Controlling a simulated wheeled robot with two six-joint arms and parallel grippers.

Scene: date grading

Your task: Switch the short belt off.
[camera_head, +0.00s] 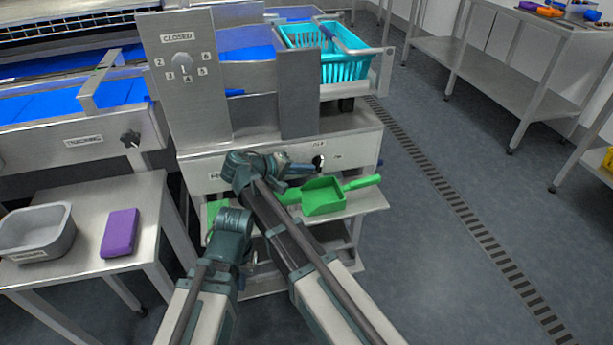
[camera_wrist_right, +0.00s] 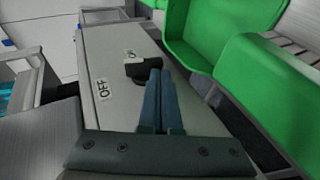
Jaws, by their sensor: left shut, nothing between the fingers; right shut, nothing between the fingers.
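The short belt's switch is a small black knob (camera_head: 318,161) on the steel front panel below the belt. In the right wrist view the knob (camera_wrist_right: 143,70) sits between an OFF label (camera_wrist_right: 104,90) and an ON label (camera_wrist_right: 131,54). My right gripper (camera_head: 306,166) is shut and empty, with its fingertips at the knob; in the right wrist view the fingertips (camera_wrist_right: 158,77) overlap the knob's edge. I cannot tell whether they touch it, nor its exact setting. My left gripper (camera_head: 240,252) is shut and empty, low in front of the machine, its fingers mostly hidden.
A green scoop (camera_head: 323,197) lies on the shelf just under the panel, close to my right gripper. A turquoise basket (camera_head: 345,68) stands at the belt's end. A grey tub (camera_head: 38,232) and purple block (camera_head: 119,232) are on the left table. The floor at right is clear.

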